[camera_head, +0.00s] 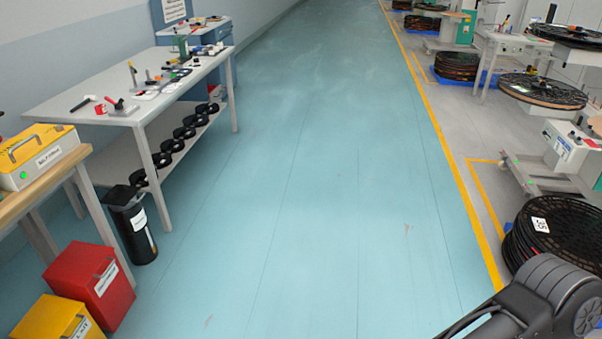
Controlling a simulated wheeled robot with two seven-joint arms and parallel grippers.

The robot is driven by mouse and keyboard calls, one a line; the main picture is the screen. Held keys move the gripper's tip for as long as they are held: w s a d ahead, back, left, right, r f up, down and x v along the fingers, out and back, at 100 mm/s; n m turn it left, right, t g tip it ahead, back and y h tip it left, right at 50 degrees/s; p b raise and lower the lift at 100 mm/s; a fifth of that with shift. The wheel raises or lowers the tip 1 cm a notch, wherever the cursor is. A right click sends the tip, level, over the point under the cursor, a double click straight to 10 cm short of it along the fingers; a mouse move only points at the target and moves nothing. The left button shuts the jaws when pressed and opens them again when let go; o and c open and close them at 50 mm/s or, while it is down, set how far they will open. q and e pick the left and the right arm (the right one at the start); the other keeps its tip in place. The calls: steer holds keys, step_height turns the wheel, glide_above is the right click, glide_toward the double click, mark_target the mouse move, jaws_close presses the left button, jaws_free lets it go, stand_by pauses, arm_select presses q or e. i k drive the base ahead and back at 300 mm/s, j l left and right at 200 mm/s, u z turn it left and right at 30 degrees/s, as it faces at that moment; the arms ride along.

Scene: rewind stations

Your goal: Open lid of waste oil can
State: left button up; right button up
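A red box-shaped can (92,287) with a white label stands on the floor at the lower left. A yellow can (57,320) with a label is in front of it, cut off by the bottom edge. A black cylindrical bin (132,228) with a white label stands upright behind them, beside the table leg. The labels are too small to read, so I cannot tell which is the waste oil can. Neither gripper is in view; only a dark arm link of mine shows at the lower right.
A wooden-topped bench (40,182) with a yellow-topped case (40,157) stands above the cans. A long white table (130,112) with tools is behind. The blue-green floor (290,200) is clear in the middle. Black reels (560,228) and carts line the right, beyond a yellow line.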

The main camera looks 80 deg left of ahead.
mark_target(120, 194)
steer(key=u, duration=3.9)
steer(key=i+l+u, duration=0.15)
steer(key=i+l, duration=0.15)
steer(key=i+l+u, duration=0.1)
steer(key=i+l, duration=0.25)
steer(key=i, duration=0.15)
steer(key=i+l+u, duration=0.15)
steer(key=i+l, duration=0.2)
steer(key=i+l+u, duration=0.15)
steer(key=i+l, duration=0.25)
steer(key=i+l+u, duration=0.1)
steer(key=i+l, duration=0.25)
steer(key=i+l+u, duration=0.15)
steer(key=i+l, duration=0.2)
steer(key=l, duration=0.25)
steer(key=i+l+u, duration=0.1)
steer(key=i+l, duration=0.2)
steer(key=l, duration=0.2)
steer(key=i+l+u, duration=0.15)
steer(key=l, duration=0.4)
steer(key=i, duration=0.1)
